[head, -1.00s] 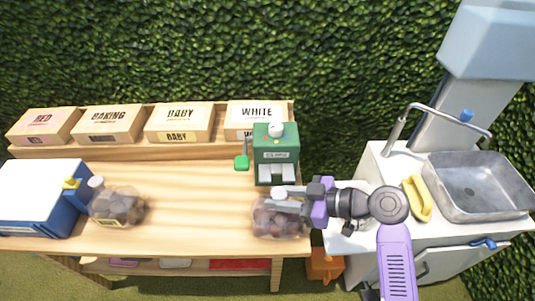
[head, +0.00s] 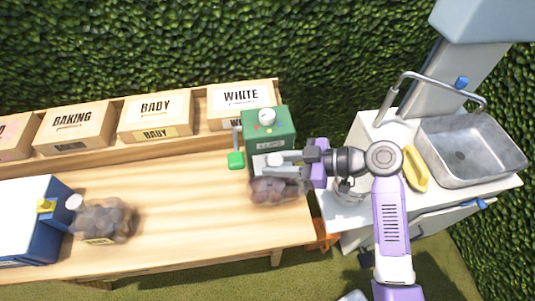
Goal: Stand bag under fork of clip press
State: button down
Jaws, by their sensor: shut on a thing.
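The clip press (head: 268,127) is a green box with a white knob on top and a green-handled lever on its left side, at the right end of the wooden table. My gripper (head: 275,163) reaches in from the right and is shut on the neck of a clear bag of dark round produce (head: 275,190). The bag hangs upright right in front of the press, its top at the press's front. The gripper and bag hide the fork, so I cannot tell whether the neck is under it or whether the bag touches the table.
A second filled bag (head: 105,222) stands left beside a blue and white machine (head: 35,215). Labelled boxes (head: 155,117) line the back shelf. The table middle (head: 190,200) is clear. A sink (head: 470,150) and yellow object (head: 415,170) are at right.

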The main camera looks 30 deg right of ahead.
jog(key=shift+s+a+r, duration=0.1)
dwell(0.3)
jog(key=shift+f, duration=0.2)
jog(key=c, duration=1.1)
grip_release()
jog(key=shift+c, duration=0.2)
jog(key=shift+r, duration=0.15)
jog(key=b+v, duration=0.2)
jog(key=v, duration=1)
